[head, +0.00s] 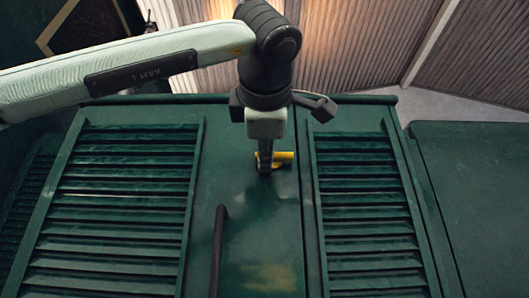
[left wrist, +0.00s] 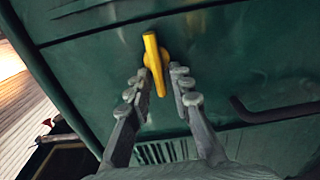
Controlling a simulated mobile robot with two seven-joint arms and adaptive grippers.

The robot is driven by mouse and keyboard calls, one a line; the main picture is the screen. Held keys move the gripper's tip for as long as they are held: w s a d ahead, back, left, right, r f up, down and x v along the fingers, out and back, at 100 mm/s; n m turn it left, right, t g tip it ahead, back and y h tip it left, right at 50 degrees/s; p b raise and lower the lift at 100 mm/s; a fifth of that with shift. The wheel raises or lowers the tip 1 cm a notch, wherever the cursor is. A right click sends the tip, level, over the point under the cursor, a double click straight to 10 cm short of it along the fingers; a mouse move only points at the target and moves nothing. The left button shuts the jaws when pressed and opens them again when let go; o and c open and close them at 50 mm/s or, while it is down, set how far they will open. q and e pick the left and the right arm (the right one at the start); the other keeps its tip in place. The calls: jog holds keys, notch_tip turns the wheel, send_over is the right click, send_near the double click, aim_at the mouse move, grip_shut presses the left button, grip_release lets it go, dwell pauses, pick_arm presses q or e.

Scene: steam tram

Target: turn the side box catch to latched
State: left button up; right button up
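The side box catch (head: 285,157) is a yellow lever on a dark green panel, between two louvred sections. In the head view its bar lies roughly level and points right, partly hidden by my left gripper (head: 265,163). The left wrist view shows the catch (left wrist: 153,58) as a yellow bar on a round yellow base. There my left gripper (left wrist: 162,86) is open, with one finger on each side of the bar's lower part. Gaps show between the fingers and the bar; I cannot tell whether either touches. My right gripper is not in view.
A dark curved handle (head: 218,245) stands out from the panel below and left of the catch; it also shows in the left wrist view (left wrist: 272,112). Louvred sections lie left (head: 125,205) and right (head: 365,200). A corrugated wall (head: 370,45) stands behind.

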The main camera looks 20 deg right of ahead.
pick_arm(q)
jog(key=shift+o, duration=0.6)
jog(key=v, duration=1.2)
